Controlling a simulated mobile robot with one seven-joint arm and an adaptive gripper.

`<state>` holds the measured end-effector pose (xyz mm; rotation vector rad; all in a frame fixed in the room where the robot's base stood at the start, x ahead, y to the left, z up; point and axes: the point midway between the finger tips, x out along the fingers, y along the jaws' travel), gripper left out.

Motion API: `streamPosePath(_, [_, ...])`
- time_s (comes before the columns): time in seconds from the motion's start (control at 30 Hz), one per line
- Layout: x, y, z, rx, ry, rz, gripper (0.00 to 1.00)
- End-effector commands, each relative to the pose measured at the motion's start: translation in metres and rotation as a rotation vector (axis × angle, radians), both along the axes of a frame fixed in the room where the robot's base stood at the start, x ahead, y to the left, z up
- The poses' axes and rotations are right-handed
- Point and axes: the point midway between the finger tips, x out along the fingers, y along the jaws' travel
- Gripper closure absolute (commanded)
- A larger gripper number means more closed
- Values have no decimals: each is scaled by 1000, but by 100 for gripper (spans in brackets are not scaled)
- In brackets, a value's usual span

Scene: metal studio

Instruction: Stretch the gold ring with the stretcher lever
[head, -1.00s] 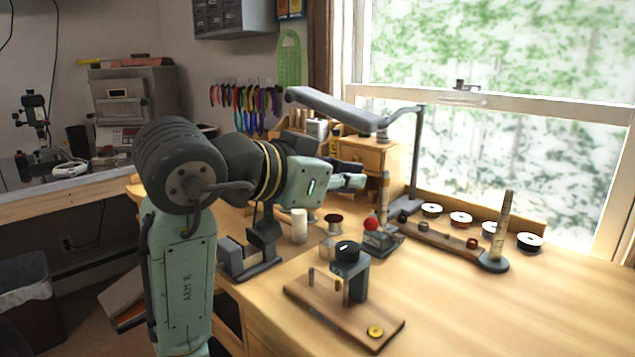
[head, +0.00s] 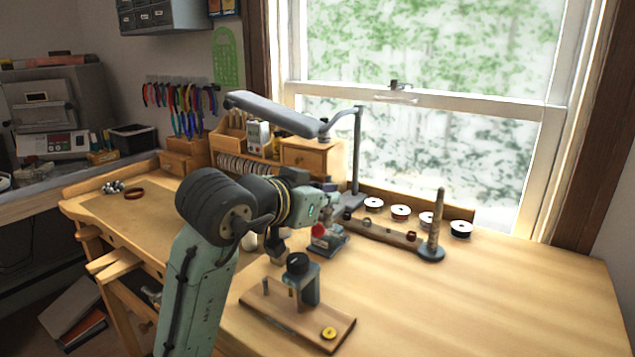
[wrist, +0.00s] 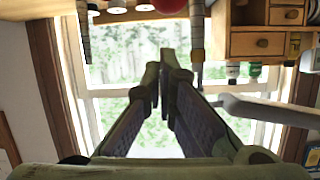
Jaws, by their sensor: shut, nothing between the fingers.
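The ring stretcher (head: 330,242) stands on the bench, with a red ball knob (head: 318,230) at its lever end. In the wrist view the red knob (wrist: 170,5) is at the top edge, beside the stretcher's upright tapered post (wrist: 197,35). My gripper (head: 332,198) is above the stretcher in the head view and covers most of the post. In the wrist view my gripper (wrist: 161,70) has its fingers shut and empty, apart from the knob and post. I cannot make out the gold ring for certain.
A wooden board with a black-topped device (head: 298,263) and a yellow disc (head: 329,333) lies in front. A ring mandrel (head: 434,225) and several spools stand to the right. A lamp (head: 357,160) and drawers (head: 308,155) are behind. The right of the bench is clear.

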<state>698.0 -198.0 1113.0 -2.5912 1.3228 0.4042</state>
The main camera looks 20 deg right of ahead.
Motion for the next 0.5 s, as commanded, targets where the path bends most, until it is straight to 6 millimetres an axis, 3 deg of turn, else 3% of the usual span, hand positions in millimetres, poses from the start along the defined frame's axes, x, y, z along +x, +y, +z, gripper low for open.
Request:
streamPosePath(0.2, [-7,13,-17,0,0,1,100])
streamPosePath(0.5, [-9,15,-21,0,0,0,100])
